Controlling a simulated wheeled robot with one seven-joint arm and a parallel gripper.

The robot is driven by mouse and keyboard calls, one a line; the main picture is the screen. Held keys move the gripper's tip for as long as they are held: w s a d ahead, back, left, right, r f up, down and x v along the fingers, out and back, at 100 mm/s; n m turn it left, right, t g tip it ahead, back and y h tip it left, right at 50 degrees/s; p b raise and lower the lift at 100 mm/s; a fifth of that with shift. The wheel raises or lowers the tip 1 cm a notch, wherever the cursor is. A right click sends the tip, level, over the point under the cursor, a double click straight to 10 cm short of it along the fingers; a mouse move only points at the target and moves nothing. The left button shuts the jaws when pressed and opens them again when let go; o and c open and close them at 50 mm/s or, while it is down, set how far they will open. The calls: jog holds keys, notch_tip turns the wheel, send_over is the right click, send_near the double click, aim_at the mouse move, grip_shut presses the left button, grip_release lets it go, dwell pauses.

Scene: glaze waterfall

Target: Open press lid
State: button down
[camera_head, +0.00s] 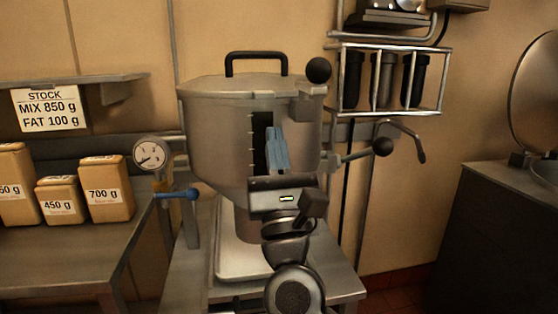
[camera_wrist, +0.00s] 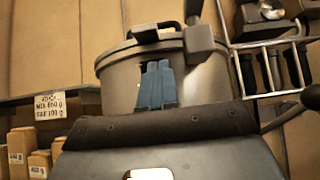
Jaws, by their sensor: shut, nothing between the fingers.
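The press (camera_head: 215,130) is a large grey metal pot on a stand, with a dark sight window and tick marks on its front. Its lid (camera_head: 215,86) lies flat and closed on top, with a black arched handle (camera_head: 256,55). A black ball knob (camera_head: 318,70) stands at the lid's right edge. In the wrist view the press (camera_wrist: 120,85) fills the middle, the lid handle (camera_wrist: 157,30) above. My gripper (camera_head: 276,132) has blue fingers, shut and empty, in front of the pot's window and below the lid. The fingers also show in the wrist view (camera_wrist: 157,66).
A gauge (camera_head: 151,153) and a blue valve handle (camera_head: 178,194) are left of the press. A black-knobbed lever (camera_head: 380,147) sticks out right. Labelled packages (camera_head: 105,188) stand on the left counter. A filter rack (camera_head: 388,78) hangs at upper right. Space above the lid looks clear.

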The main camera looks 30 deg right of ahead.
aim_at(272, 98)
jog(key=shift+s+r+p, duration=0.1)
jog(key=shift+r+p, duration=1)
jog(key=shift+r, duration=0.8)
notch_tip(272, 98, up, 5)
jog(key=p, duration=0.4)
jog(key=shift+s+r, duration=0.1)
jog(key=shift+s, duration=0.05)
jog(key=shift+a, duration=0.1)
